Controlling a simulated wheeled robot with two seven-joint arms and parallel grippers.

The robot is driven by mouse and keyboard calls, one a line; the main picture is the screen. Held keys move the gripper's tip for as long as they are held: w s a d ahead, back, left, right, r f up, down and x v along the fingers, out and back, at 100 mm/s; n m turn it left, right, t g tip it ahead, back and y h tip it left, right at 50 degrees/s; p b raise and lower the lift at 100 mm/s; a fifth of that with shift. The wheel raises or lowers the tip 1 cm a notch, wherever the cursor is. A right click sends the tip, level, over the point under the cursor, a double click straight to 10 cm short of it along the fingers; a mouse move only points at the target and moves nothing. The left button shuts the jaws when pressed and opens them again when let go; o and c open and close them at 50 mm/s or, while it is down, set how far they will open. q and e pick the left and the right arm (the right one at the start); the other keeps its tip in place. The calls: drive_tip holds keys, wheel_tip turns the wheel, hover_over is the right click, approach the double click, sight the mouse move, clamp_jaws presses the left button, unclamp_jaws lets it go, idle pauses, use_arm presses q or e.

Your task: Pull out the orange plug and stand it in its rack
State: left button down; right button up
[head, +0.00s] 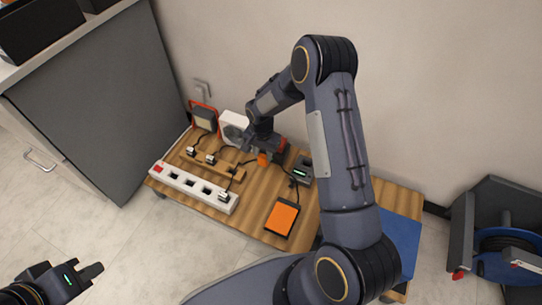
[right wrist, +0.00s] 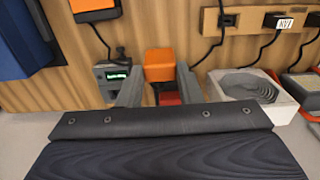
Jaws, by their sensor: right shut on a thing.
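My right gripper (head: 258,150) reaches down to the back of the wooden table. In the right wrist view its two fingers (right wrist: 160,88) stand on either side of an orange block (right wrist: 160,66) and are shut on it. The block also shows in the head view (head: 262,160); I cannot tell whether it is the orange plug. A wooden rack (head: 228,173) holds small black-and-white plugs with cables. The white power strip (head: 182,187) lies in front of it with a plug (head: 225,196) at its right end. My left gripper (head: 92,270) is low at the left, away from the table.
A grey box with a green display (head: 300,172) stands right of the orange block. A white fan-like unit (head: 232,126) and a red-framed lamp (head: 204,117) stand at the back. An orange pad (head: 282,217) lies at the front. Cables cross the tabletop.

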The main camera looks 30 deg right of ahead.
drive_tip(key=shift+w+a, duration=0.5)
drive_tip(key=shift+w, duration=0.05)
drive_tip(key=w+a+b, duration=0.2)
drive_tip(key=w+a, duration=0.6)
drive_tip(key=w, duration=0.1)
drive_tip(key=shift+w+a+b, duration=0.15)
drive_tip(key=shift+a+b, duration=0.1)
drive_tip(key=shift+b, duration=0.1)
idle(0.4)
wheel_tip(320, 180, down, 11)
drive_tip(key=b, duration=0.6)
idle(1.1)
